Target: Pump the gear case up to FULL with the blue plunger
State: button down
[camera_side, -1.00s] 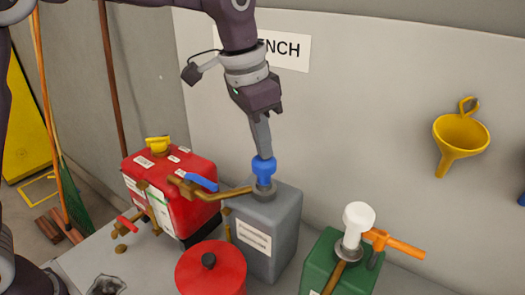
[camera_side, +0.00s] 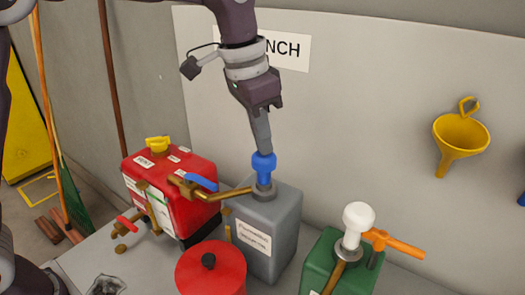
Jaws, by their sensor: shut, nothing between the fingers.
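The blue plunger (camera_side: 264,165) stands upright on top of the grey can (camera_side: 285,222). My gripper (camera_side: 263,151) is shut and points down, its fingertips at the top of the plunger's knob. The fingers hold nothing, and I cannot tell if they press on the knob. A brass spout (camera_side: 232,193) runs left from the grey can to the red case (camera_side: 188,215), which I take to be the gear case. The case has a yellow cap (camera_side: 158,144) and a blue lever (camera_side: 201,183). A FULL mark cannot be read here.
A green can (camera_side: 325,262) with a white plunger (camera_side: 358,217) and an orange handle (camera_side: 398,245) stands at right. A red round can (camera_side: 212,272) stands in front of the grey can. A yellow funnel (camera_side: 461,137) hangs on the wall.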

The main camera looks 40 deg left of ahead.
dwell(0.4)
jog(key=shift+r, duration=1)
jog(key=shift+f, duration=0.5)
dwell(0.9)
jog(key=shift+f, duration=0.1)
dwell(0.4)
jog(key=shift+f, duration=2)
jog(key=shift+r, duration=2.1)
